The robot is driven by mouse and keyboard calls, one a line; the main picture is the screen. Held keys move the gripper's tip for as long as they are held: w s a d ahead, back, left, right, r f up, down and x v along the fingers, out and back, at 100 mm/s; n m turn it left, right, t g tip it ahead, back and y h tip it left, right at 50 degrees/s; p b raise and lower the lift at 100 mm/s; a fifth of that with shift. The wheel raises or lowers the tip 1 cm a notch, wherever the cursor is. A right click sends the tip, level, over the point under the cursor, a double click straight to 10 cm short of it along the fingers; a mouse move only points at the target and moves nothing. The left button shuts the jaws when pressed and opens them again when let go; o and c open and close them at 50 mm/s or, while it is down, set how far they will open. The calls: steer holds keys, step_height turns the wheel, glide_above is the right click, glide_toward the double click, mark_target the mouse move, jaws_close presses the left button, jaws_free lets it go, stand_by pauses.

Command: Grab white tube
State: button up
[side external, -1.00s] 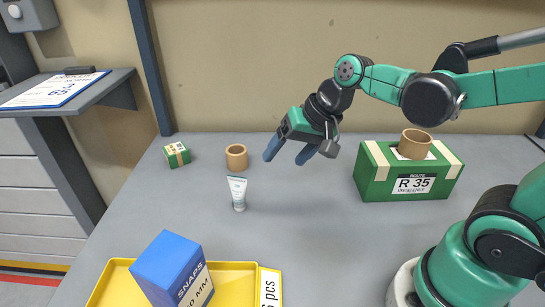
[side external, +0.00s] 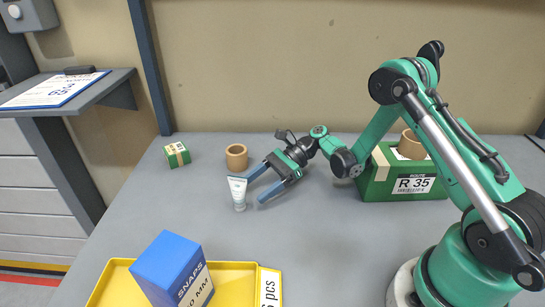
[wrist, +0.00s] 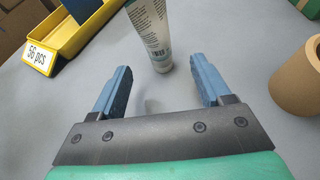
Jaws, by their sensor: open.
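The white tube (side external: 238,192) stands upright on its cap on the grey table, left of centre in the side view. In the wrist view the tube (wrist: 150,30) stands just beyond the fingertips, roughly midway between the two blue fingers, its top cut off by the frame edge. My gripper (side external: 256,187) is open and low over the table, its fingers pointing left toward the tube. In the wrist view my gripper (wrist: 163,72) has nothing between its fingers.
A brown tape roll (side external: 236,157) stands close behind the tube, and a small green box (side external: 177,154) is further left. A yellow bin (side external: 236,277) holding a blue box (side external: 172,272) is in front. A green carton (side external: 376,185) with another roll on top stands right.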

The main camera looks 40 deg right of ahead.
mark_target(239, 200)
steer(key=shift+x, duration=2.65)
jaws_close()
